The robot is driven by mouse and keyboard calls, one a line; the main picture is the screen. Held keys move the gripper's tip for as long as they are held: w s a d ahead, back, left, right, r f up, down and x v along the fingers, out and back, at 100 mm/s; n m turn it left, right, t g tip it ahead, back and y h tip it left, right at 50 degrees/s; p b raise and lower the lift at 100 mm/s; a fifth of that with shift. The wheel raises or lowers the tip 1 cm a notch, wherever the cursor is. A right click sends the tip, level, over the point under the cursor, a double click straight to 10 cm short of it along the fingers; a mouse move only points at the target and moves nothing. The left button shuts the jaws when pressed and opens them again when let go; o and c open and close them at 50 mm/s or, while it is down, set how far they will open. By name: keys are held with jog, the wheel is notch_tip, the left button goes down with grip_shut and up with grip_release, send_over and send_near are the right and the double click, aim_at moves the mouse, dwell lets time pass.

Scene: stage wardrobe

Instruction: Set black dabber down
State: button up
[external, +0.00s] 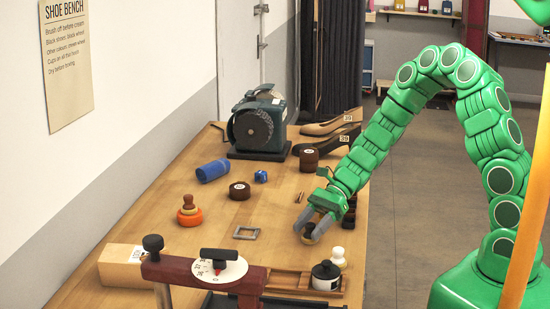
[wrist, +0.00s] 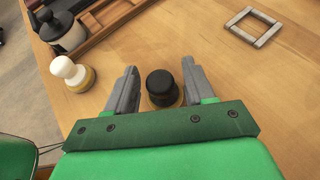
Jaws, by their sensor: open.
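The black dabber (wrist: 160,84), with a dark round knob over a tan base, stands between the fingers of my gripper (wrist: 158,70) in the wrist view. It looks upright on the wooden bench (external: 200,258) and sits closer to the right finger; I cannot tell if either finger touches it. In the external view, my gripper (external: 314,229) points down at the bench's right side, fingers apart around the dabber (external: 308,232), partly hiding it.
A white dabber (wrist: 72,74) stands to the left in the wrist view, beside a wooden tray (external: 282,280) and a dark-lidded jar (external: 325,277). A grey square frame (external: 246,232) lies on the bench. An orange-based dabber (external: 189,214) stands farther left.

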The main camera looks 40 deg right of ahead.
jog(key=shift+r, duration=0.15)
jog(key=v, duration=1.2)
jog(key=s+d+r+n+g+h, duration=0.1)
jog(key=s+d+r+n+h, duration=0.3)
jog(key=s, duration=0.3)
jog(key=s+d+r+n+h, duration=0.1)
jog(key=s+r+n, duration=0.45)
jog(key=s, duration=0.25)
jog(key=s+d+r+n+h, duration=0.2)
jog(key=s+d+n+h, duration=0.1)
jog(key=s+d, duration=0.3)
jog(key=s+d+r+n+t+h, duration=0.1)
jog(key=s+d+n+h, duration=0.2)
jog(key=s+d, duration=0.4)
jog(key=shift+d+r+t+h, duration=0.35)
jog(key=shift+d+h, duration=0.15)
jog(key=shift+d, duration=0.3)
jog(key=shift+s, duration=0.1)
